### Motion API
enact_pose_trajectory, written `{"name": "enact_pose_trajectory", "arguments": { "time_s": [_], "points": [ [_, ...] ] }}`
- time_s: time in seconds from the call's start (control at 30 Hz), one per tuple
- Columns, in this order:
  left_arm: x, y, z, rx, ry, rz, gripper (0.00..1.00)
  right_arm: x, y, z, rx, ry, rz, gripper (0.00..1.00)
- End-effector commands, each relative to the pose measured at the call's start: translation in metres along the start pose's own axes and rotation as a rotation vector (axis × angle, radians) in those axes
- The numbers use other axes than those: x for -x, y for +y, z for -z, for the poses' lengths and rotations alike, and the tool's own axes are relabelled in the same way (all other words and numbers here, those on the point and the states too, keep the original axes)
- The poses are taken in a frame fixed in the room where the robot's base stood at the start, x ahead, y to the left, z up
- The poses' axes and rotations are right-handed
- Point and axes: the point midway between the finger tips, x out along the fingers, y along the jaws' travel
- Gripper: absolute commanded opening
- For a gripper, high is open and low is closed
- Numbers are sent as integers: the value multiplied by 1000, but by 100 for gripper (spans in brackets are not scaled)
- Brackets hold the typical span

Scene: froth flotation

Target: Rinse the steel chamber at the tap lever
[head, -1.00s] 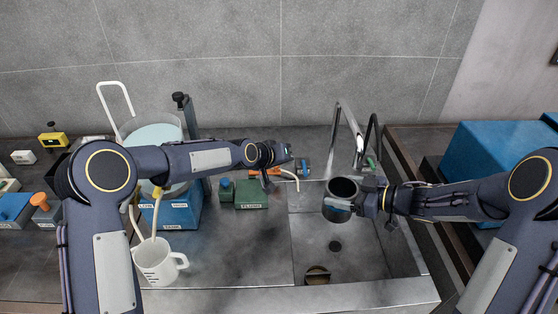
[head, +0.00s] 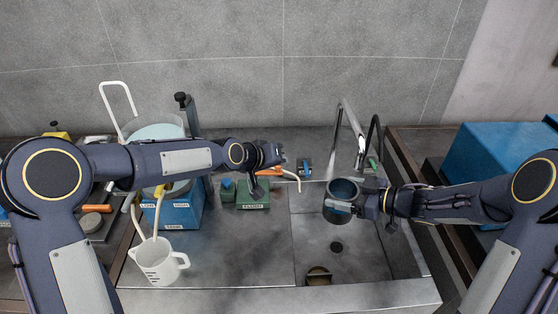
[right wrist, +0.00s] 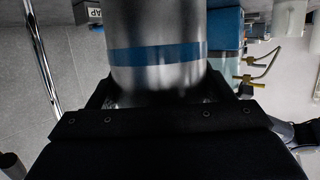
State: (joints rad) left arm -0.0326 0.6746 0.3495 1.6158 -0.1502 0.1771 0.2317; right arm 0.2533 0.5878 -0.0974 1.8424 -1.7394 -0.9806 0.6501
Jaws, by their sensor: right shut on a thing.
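The steel chamber (head: 342,188) is held over the sink (head: 360,255), near the spout of the chrome tap (head: 357,140). My right gripper (head: 360,203) is shut on it from the right. In the head view its open top faces up and its inside looks bluish; I cannot tell if that is water. In the right wrist view the chamber (right wrist: 160,75) is a grey cylinder with a blue band, between the fingers. My left gripper (head: 272,157) is above the counter, apart from a small blue lever (head: 305,167), likely the tap lever. Its jaws are too small to tell.
A white jug (head: 160,260) stands left of the sink, with pale hoses (head: 143,222) into it. A green box (head: 250,195) and a blue box (head: 178,212) stand behind. A large blue case (head: 500,155) is at the right.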

Motion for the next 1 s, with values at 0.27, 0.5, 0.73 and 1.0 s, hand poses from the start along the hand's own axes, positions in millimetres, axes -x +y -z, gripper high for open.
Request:
{"name": "enact_pose_trajectory", "arguments": {
  "time_s": [0.27,0.5,0.73,1.0],
  "points": [
    [-2,-2,-2,0,0,0,0,-9,-19,5,2,4,3,26],
    [-4,-3,-4,0,0,0,0,-17,-34,7,3,5,3,26],
    [-6,-5,-6,0,0,0,0,-24,-49,9,2,5,2,26],
    [-8,-8,-8,0,0,0,0,-32,-65,11,3,4,2,26]
  ]
}}
